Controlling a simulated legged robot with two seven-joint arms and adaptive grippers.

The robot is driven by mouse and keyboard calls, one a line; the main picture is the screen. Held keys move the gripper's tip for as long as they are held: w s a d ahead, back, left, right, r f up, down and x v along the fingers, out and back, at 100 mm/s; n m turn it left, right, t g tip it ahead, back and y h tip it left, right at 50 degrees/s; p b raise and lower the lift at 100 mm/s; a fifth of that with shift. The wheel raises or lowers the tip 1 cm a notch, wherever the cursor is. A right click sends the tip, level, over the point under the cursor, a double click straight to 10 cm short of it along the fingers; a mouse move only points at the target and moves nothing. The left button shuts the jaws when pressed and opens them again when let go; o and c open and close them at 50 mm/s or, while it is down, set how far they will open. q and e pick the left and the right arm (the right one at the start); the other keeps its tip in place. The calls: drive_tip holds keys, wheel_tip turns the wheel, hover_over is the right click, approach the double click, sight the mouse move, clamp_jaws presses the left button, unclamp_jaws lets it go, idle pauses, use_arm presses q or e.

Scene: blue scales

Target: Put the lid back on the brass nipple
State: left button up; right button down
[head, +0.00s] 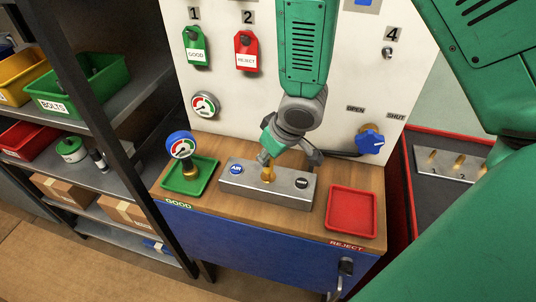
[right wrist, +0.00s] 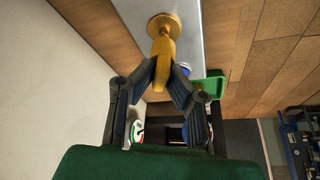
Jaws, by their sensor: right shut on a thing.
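The brass nipple (head: 268,175) stands upright in the middle of the grey metal block (head: 240,187). In the right wrist view its round brass base (right wrist: 163,24) shows beyond the fingertips. My right gripper (head: 266,158) is just above the block, at the top of the nipple. In the right wrist view the right gripper (right wrist: 165,82) is shut on a yellow, brass-coloured piece (right wrist: 162,72) in line with the nipple. I cannot tell whether this is a separate lid or the nipple's own top. No other lid is clearly seen. My left gripper is not in view.
A blue-rimmed gauge (head: 181,147) stands on the green tray (head: 205,181) at left. The red tray (head: 352,211) at right is empty. The blue valve knob (head: 370,143) and white panel (head: 225,90) are behind. A dark shelf (head: 118,80) is at far left.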

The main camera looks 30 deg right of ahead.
idle(0.3)
drive_tip(key=c, duration=1)
unclamp_jaws()
drive_tip(key=shift+c, duration=0.2)
drive_tip(key=shift+r+p, duration=3.55)
drive_tip(key=shift+p, duration=0.05)
clamp_jaws()
